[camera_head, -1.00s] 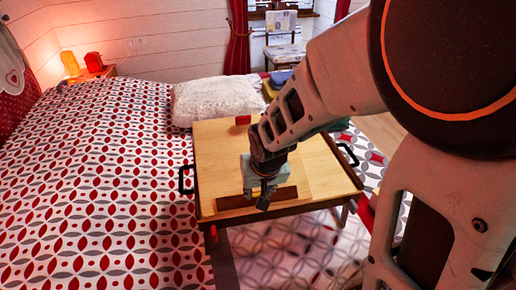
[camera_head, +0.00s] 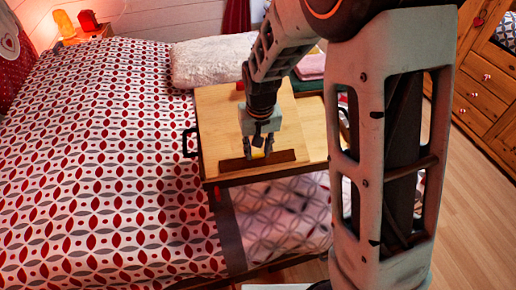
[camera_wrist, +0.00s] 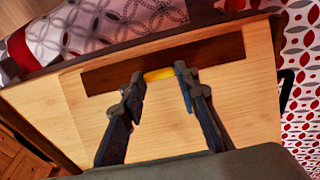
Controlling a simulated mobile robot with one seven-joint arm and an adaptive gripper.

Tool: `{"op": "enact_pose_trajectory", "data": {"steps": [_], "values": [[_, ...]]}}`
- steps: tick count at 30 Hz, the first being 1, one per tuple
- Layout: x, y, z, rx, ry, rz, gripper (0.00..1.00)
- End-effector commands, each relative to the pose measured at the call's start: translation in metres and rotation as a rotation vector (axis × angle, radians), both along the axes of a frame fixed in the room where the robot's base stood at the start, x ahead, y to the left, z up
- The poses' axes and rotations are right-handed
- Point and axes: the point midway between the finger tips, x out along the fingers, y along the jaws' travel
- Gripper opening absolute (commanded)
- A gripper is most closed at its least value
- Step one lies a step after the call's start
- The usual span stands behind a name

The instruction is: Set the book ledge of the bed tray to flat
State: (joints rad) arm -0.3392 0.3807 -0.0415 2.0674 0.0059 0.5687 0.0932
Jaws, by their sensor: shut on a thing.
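The bed tray (camera_head: 218,115) is a pale wooden board with a dark front edge and black side handles. It stands on the bed. Its book ledge (camera_head: 285,157) is a dark brown strip along the front part of the board; it also shows in the wrist view (camera_wrist: 217,53). Its exact tilt is hard to tell. A yellow piece (camera_wrist: 159,74) sits at the ledge's edge, midway along it. My gripper (camera_head: 258,150) points down over the ledge. In the wrist view my gripper (camera_wrist: 160,82) has its fingertips on either side of the yellow piece, shut on it.
A small red object (camera_head: 240,85) is at the tray's back, partly behind my arm. A white pillow (camera_head: 208,60) lies behind the tray. A patterned bedspread (camera_head: 90,150) spreads to the left. A wooden dresser (camera_head: 485,85) stands right, with bare floor before it.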

Motion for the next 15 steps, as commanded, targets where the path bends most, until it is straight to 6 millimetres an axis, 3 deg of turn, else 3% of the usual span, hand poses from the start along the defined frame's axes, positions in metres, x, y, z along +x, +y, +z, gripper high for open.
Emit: {"op": "enact_pose_trajectory", "data": {"steps": [5, 15], "values": [[0.0005, 0.0000, 0.0004, 0.001, -0.002, -0.001, 0.46], [0.0000, 0.0000, 0.0034, 0.000, -0.002, 0.000, 0.46]]}}
